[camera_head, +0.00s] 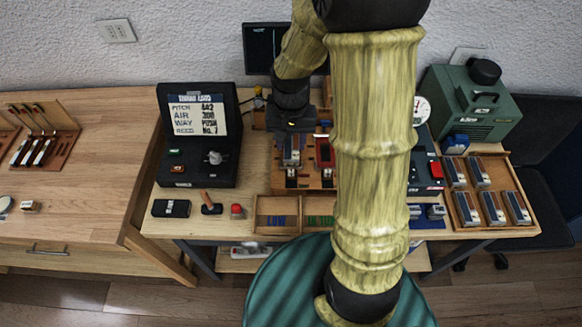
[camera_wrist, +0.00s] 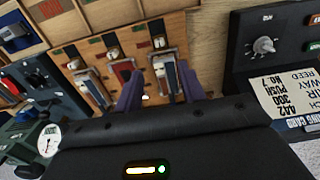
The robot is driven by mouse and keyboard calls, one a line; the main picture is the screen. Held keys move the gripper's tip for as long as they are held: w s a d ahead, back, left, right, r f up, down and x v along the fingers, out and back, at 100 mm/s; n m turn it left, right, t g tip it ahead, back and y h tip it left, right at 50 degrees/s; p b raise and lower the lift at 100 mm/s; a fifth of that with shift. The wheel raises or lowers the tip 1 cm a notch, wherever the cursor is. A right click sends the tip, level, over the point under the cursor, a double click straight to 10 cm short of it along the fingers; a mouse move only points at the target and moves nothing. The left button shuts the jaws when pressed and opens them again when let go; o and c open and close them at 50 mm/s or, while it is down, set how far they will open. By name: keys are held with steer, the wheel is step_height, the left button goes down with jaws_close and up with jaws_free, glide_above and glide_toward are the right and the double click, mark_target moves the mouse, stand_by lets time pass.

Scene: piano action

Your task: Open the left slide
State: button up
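A wooden board (camera_head: 305,182) on the table carries several slides. The left slide (camera_head: 291,150) is grey and stands below my gripper (camera_head: 292,125). A slide with a red face (camera_head: 325,152) is to its right. My arm hides the board's right part. The wrist view looks from the opposite side, so the left slide (camera_wrist: 166,76) appears rightmost there, beside the red slide (camera_wrist: 123,72) and another grey slide (camera_wrist: 93,88). The two purple fingers of my gripper (camera_wrist: 160,80) are apart, one on each side of the left slide. I cannot tell whether they touch it.
A black tuning-card box (camera_head: 200,135) stands left of the board. Two small labelled bins (camera_head: 262,205) lie in front of it. A green machine (camera_head: 470,105) and a tray of grey blocks (camera_head: 487,190) are to the right. A red-capped bottle (camera_head: 237,211) stands in front.

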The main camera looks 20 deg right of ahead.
mark_target(291, 170)
step_height(291, 170, down, 13)
steer(key=shift+r+p, duration=0.2)
steer(key=shift+p, duration=0.1)
jaws_close()
stand_by(0.3)
